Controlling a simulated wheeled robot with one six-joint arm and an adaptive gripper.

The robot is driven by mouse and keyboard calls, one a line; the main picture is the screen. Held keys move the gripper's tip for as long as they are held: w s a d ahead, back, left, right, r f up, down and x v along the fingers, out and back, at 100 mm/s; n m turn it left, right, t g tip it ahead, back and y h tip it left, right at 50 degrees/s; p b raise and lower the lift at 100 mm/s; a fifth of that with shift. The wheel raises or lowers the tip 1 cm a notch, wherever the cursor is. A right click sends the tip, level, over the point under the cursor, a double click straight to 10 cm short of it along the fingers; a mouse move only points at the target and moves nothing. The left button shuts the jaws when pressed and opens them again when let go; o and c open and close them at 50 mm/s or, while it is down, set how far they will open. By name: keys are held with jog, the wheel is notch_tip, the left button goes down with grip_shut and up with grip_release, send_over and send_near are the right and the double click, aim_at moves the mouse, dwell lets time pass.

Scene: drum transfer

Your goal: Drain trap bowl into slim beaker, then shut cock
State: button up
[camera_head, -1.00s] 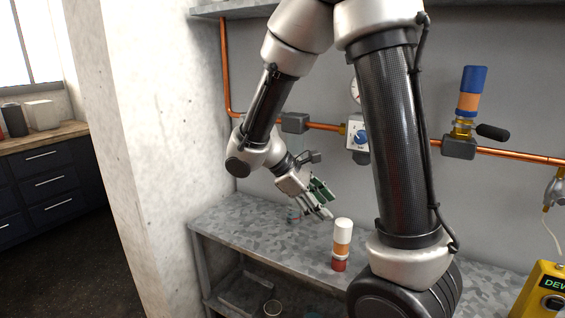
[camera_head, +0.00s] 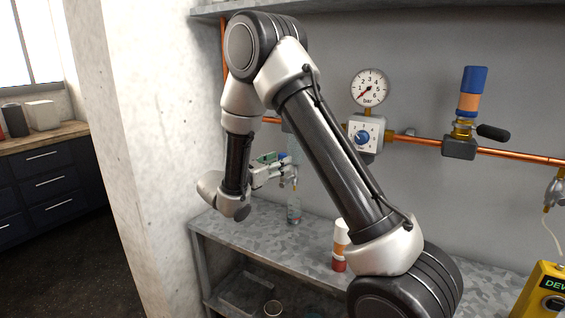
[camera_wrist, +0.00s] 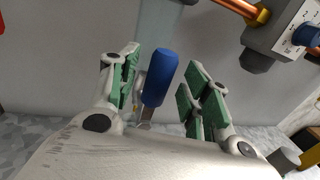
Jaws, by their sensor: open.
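The trap bowl (camera_head: 293,148), a clear vertical cylinder, hangs under the pipe and is partly hidden by my arm. In the wrist view the pale clear bowl (camera_wrist: 158,25) shows behind a blue cock handle (camera_wrist: 160,78). My gripper (camera_wrist: 163,70) is open, its green-padded fingers on either side of the handle; I see gaps and no clear contact. In the head view my gripper (camera_head: 274,168) is beside the bowl's lower end. The slim beaker (camera_head: 294,208), clear and narrow, stands upright on the shelf below. Any liquid level is too small to tell.
A white, orange and red bottle (camera_head: 340,250) stands on the grey shelf (camera_head: 258,228), partly behind my arm. A regulator (camera_head: 363,135) and gauge (camera_head: 370,87) are on the copper pipe to the right. A concrete pillar (camera_head: 150,150) is close on the left.

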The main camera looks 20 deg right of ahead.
jog(key=shift+x, duration=1.25)
jog(key=shift+c, duration=0.2)
grip_shut()
